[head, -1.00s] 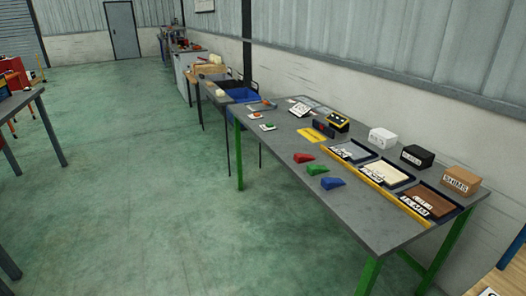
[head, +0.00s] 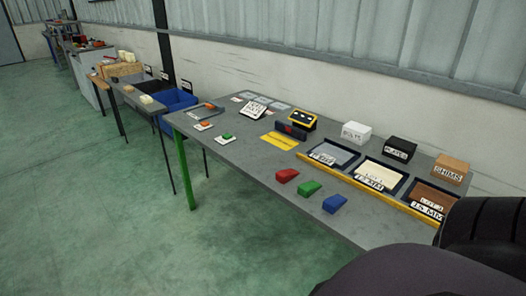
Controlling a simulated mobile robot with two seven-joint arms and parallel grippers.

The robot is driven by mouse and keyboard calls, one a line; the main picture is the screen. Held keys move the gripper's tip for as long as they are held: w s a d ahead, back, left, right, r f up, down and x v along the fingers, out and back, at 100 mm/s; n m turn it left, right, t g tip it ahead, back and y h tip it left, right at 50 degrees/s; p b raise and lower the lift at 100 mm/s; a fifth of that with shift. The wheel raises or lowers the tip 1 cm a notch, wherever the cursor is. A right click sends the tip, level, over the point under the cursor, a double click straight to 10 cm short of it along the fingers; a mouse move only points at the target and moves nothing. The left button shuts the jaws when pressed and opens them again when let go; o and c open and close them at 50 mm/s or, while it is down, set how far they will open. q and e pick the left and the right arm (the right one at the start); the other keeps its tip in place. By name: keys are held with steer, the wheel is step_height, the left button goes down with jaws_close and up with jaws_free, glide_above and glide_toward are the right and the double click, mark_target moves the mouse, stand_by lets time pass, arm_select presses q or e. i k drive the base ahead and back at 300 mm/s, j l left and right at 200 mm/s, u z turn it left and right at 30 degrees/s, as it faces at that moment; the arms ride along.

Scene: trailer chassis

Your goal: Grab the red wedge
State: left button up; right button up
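The red wedge (head: 287,175) lies on the grey table (head: 236,157) near its front edge, in the head view. It is the leftmost of a row of wedges, with a green wedge (head: 308,188) and a blue wedge (head: 334,203) to its right. Nothing touches the red wedge. A dark rounded part, which seems to be my own arm, fills the bottom right corner. Neither gripper's fingers show in the head view.
Behind the wedges are a yellow strip (head: 352,183), labelled trays and white, black and brown boxes (head: 451,169). A yellow label (head: 281,141) and a black-yellow device (head: 302,120) lie further left. Green floor (head: 110,220) is open in front of the table.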

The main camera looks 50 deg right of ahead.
mark_target(283, 176)
steer(key=i+j+z, duration=0.1)
steer(key=i+z, duration=0.2)
steer(key=i, duration=0.25)
steer(key=i+j+z, duration=0.35)
steer(key=i, duration=0.2)
steer(key=i+j+z, duration=0.15)
steer(key=i+z, duration=0.25)
steer(key=i+j+z, duration=0.15)
steer(key=z, duration=0.25)
steer(key=i+j+z, duration=0.2)
steer(key=j+z, duration=0.25)
steer(key=i+j+z, duration=0.15)
steer(key=j+z, duration=0.25)
steer(key=i+j+z, duration=0.2)
steer(key=j+z, duration=0.15)
steer(key=j, duration=0.3)
steer(key=k, duration=0.05)
